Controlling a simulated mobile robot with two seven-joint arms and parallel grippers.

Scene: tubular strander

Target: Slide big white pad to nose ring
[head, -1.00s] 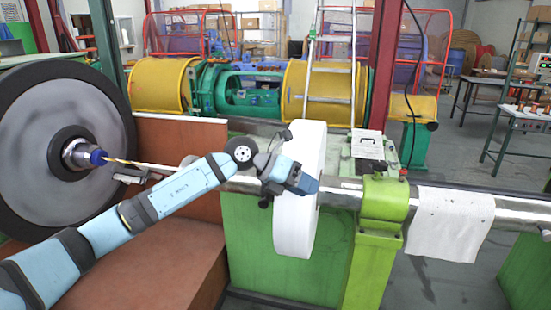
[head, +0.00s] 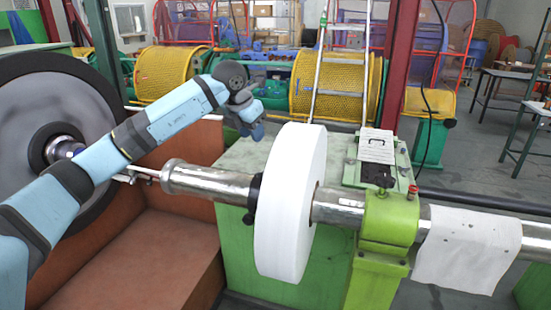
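The big white pad (head: 284,215) is a thick upright disc around the horizontal metal shaft (head: 200,181). A dark ring (head: 253,192) sits on the shaft against the pad's left side; I cannot tell whether it is the nose ring. The shaft narrows at its left end, toward the big black-rimmed wheel (head: 88,95). My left gripper (head: 257,131) is above and behind the shaft, left of the pad's top, and appears apart from the pad. Its fingers are small and partly hidden, so their opening is unclear. My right gripper is not in view.
A green clamp stand (head: 387,225) holds the shaft right of the pad, with a white cloth (head: 465,248) draped beyond it. A brown-walled pit (head: 150,245) lies below the shaft's left end. The shaft left of the dark ring is clear.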

